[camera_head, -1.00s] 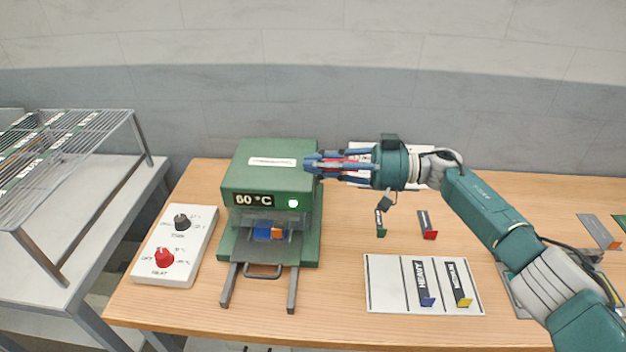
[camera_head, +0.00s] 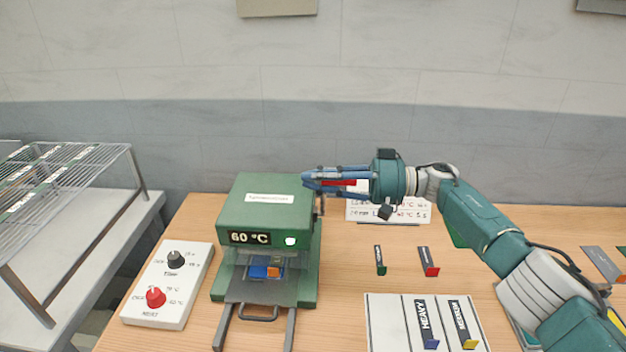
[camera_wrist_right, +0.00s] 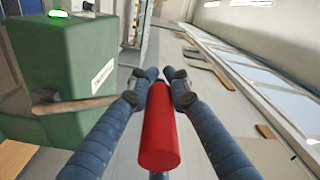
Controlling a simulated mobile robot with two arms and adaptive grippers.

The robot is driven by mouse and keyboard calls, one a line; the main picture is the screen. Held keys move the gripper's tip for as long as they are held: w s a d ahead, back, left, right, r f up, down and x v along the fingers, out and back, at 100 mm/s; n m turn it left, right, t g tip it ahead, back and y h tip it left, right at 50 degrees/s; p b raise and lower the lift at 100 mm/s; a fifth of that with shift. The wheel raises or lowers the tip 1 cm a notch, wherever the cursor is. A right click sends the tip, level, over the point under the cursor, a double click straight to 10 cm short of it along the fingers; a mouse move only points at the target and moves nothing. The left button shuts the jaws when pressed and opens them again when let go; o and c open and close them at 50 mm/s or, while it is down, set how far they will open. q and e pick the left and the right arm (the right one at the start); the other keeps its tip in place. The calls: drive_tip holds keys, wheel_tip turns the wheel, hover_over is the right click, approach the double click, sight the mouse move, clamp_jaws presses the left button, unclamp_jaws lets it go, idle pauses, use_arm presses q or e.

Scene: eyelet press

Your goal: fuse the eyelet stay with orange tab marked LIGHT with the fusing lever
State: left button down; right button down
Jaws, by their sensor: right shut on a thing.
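The green press (camera_head: 268,215) stands left of centre and reads 60 °C beside a lit green lamp. Inside its front opening lies a stay with an orange tab (camera_head: 273,271), on a blue piece; its marking cannot be read. My right gripper (camera_head: 308,180) is at the press's upper right side, shut on the red handle (camera_head: 342,183) of the fusing lever. In the right wrist view the red handle (camera_wrist_right: 159,130) lies between the gripper's fingers, and a brown bar (camera_wrist_right: 75,105) crosses the press's side. My left gripper is not in view.
A control box (camera_head: 170,285) with a black and a red knob stands left of the press. A white board (camera_head: 382,315) holds the HEAVY and MEDIUM stays at front right. Two small tagged pieces lie behind it. A wire rack (camera_head: 65,180) stands at far left.

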drive_tip(key=shift+w+d+r, duration=0.2)
drive_tip(key=shift+w+d, duration=0.1)
drive_tip(key=c, duration=1.7)
unclamp_jaws()
drive_tip(key=shift+o, duration=0.7)
drive_tip(key=shift+d, duration=0.15)
drive_tip(key=shift+f, duration=0.2)
drive_tip(key=shift+d, duration=0.15)
drive_tip(key=d, duration=1.2)
